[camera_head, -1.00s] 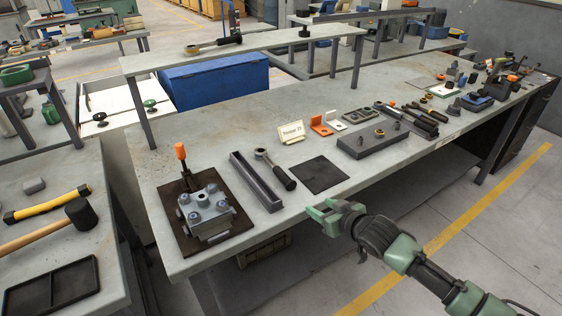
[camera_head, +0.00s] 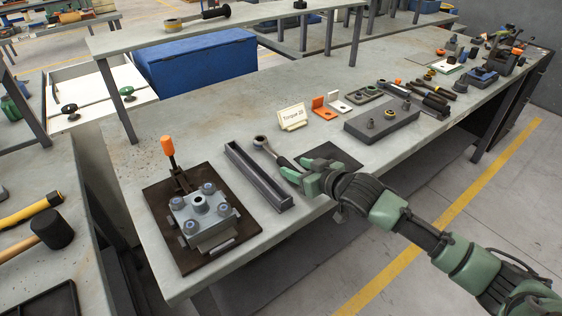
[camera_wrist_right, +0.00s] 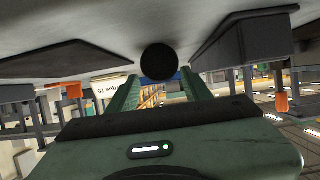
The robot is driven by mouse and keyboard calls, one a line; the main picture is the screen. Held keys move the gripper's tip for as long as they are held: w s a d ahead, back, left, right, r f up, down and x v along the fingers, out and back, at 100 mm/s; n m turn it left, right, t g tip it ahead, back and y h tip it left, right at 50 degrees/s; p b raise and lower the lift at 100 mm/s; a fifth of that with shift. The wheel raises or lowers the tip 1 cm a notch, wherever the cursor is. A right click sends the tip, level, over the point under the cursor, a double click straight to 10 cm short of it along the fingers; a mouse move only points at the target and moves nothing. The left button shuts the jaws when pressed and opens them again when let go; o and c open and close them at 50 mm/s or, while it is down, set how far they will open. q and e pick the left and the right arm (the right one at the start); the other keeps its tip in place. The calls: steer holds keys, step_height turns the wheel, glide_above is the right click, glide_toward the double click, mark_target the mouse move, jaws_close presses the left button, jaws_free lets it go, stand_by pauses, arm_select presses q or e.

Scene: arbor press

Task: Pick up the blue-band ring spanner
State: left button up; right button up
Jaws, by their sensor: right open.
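A ring spanner (camera_head: 260,142) lies on the bench between the long dark channel tray and the dark mat. Its ring head and part of its shaft show in the head view; my right gripper covers its handle end. I cannot make out its band's colour. My right gripper (camera_head: 290,170) is open, low over the bench's front edge at the handle. In the right wrist view, a round black end (camera_wrist_right: 160,62), apparently the handle seen end-on, shows between the open green fingers of the gripper (camera_wrist_right: 160,90). Contact cannot be told. My left gripper is not in view.
The channel tray (camera_head: 258,178) lies close on the left, with a bolted fixture (camera_head: 206,216) beyond it. The dark mat (camera_head: 345,154) and a grey block (camera_head: 375,128) are on the right. A sign card (camera_head: 292,117) stands behind. Another ring tool (camera_head: 195,17) lies on the raised shelf.

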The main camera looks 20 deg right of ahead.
mark_target(288, 164)
steer(key=x, duration=0.4)
steer(key=shift+w+a+p, duration=0.35)
steer(key=shift+a, duration=0.05)
steer(key=shift+w+f, duration=0.1)
steer(key=shift+w, duration=0.15)
steer(key=shift+a, duration=0.1)
steer(key=c, duration=1.1)
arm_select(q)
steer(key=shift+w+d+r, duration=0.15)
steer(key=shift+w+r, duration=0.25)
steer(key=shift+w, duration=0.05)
